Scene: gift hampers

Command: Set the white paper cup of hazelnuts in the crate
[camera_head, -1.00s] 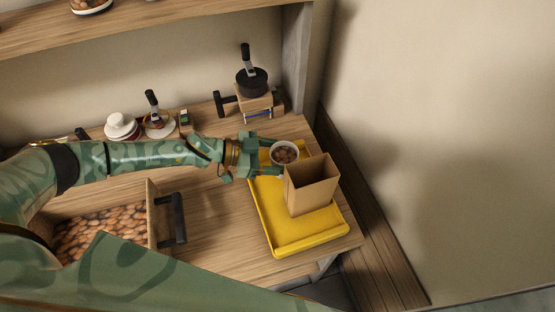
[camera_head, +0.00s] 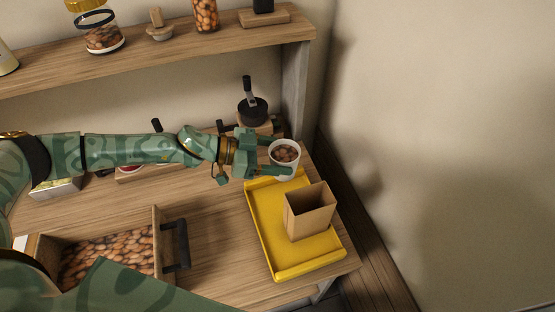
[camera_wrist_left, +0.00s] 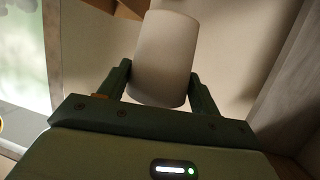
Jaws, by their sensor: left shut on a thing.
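The white paper cup (camera_head: 284,166) of hazelnuts is upright in the head view, its nuts showing at the open top. My left gripper (camera_head: 279,156) is shut on its sides. In the left wrist view the cup (camera_wrist_left: 165,62) sits between the two fingers (camera_wrist_left: 161,88). The cup is held near the back edge of a yellow tray (camera_head: 264,236), behind a brown open-topped paper box (camera_head: 310,214). An open wooden box (camera_head: 160,238) with a dark handle holds many brown nuts; I cannot tell whether it is the crate. My right gripper is out of view.
A dark-topped grinder (camera_head: 253,110) stands just behind my left gripper. The wooden shelf (camera_head: 190,42) above holds jars and a wooden tool. A grey upright post (camera_head: 296,92) is close behind the cup. Bare tabletop (camera_head: 222,225) lies between the wooden box and the tray.

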